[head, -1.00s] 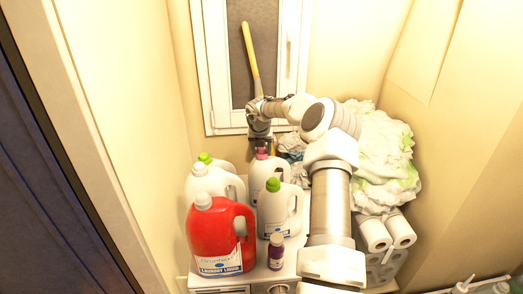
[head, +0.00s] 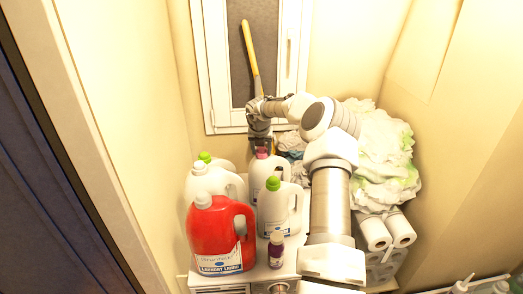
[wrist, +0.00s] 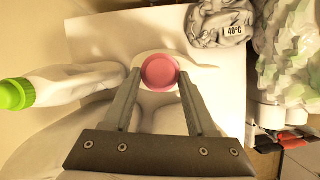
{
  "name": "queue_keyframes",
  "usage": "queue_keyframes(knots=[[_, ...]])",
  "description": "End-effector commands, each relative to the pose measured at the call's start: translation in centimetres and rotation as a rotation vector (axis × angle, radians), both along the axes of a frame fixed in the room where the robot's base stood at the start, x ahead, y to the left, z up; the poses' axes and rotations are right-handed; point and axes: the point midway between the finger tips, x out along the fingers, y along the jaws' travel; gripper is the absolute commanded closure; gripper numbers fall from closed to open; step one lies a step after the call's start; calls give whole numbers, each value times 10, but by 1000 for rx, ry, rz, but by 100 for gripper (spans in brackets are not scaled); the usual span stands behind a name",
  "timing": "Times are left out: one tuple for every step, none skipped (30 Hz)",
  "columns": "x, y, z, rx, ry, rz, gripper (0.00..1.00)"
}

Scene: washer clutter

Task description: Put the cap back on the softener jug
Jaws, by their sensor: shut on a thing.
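My gripper (wrist: 160,76) is shut on a pink cap (wrist: 160,72), with one finger on each side of it. In the head view the pink cap (head: 262,152) shows at the top of a white jug (head: 260,176), below my wrist. The jug's white body (wrist: 160,115) also shows in the wrist view, beneath the cap and between the fingers. The cap looks level and in line with the jug's top. I cannot tell whether it is seated on the neck or just above it, because the neck is hidden.
A white jug with a green cap (head: 273,205) stands close in front. A red jug (head: 214,240) and white jugs (head: 205,182) crowd the left. A small purple bottle (head: 276,252) is at the front. Crumpled cloths (head: 385,150) and paper rolls (head: 388,232) lie right.

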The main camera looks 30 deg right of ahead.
Motion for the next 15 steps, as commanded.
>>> queue_keyframes(knots=[[0, 0, 0, -1, -1, 0, 92], [0, 0, 0, -1, -1, 0, 92], [0, 0, 0, -1, -1, 0, 92], [0, 0, -1, -1, -1, 0, 92], [0, 0, -1, -1, -1, 0, 92], [0, 0, -2, -1, -1, 0, 92], [0, 0, -2, -1, -1, 0, 92], [0, 0, -2, -1, -1, -2, 92], [0, 0, -2, -1, 0, -9, 92], [1, 0, -2, -2, 0, -20, 92], [1, 1, -2, -1, 1, -38, 92], [1, 1, -2, -2, 2, -69, 92], [1, 1, -2, -3, 1, -98, 92], [1, 1, -2, -2, 0, -129, 92], [1, 1, -2, -3, 2, -174, 92]])
